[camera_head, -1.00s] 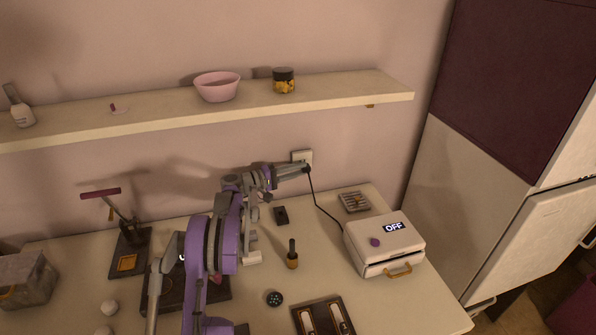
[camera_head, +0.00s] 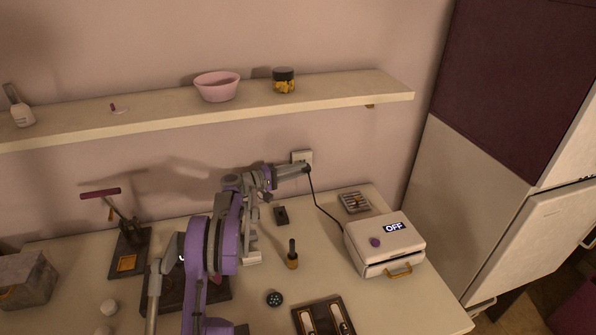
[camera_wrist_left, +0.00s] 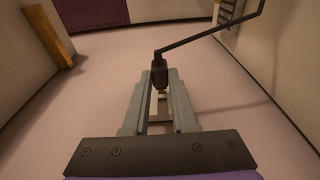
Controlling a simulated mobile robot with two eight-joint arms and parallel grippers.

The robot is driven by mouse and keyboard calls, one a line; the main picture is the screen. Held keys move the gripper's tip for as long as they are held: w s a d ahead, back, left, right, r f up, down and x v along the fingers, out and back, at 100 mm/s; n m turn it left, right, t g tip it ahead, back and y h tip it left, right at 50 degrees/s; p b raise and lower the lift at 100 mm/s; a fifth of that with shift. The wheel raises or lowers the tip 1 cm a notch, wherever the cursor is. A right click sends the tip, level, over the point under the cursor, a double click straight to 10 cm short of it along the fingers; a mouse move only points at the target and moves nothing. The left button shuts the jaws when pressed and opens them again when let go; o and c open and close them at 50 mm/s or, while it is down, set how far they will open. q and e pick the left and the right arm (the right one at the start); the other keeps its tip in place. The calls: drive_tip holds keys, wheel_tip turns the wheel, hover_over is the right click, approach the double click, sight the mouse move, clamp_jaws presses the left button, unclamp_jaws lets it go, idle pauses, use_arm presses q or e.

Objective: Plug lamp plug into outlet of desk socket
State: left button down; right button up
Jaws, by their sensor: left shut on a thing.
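My right gripper is not in view.
A shelf (camera_head: 350,90) with a pink bowl (camera_head: 217,87) and a jar (camera_head: 284,80) runs above. On the desk are a small bottle (camera_head: 292,258), a dark block (camera_head: 281,215), a rack (camera_head: 354,201), a dark tray (camera_head: 325,318) and a grey bin (camera_head: 25,279).

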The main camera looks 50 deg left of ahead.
use_arm(q)
drive_tip(key=shift+w+a, duration=0.3)
drive_tip(key=shift+a, duration=0.3)
drive_tip(key=shift+w+a, duration=0.3)
drive_tip(key=shift+a, duration=0.25)
idle(0.4)
drive_tip(key=c, duration=0.6)
unclamp_jaws()
drive_tip(key=shift+c, duration=0.2)
drive_tip(key=v, duration=1)
drive_tip(key=shift+s+b, duration=0.35)
drive_tip(key=shift+s, duration=0.05)
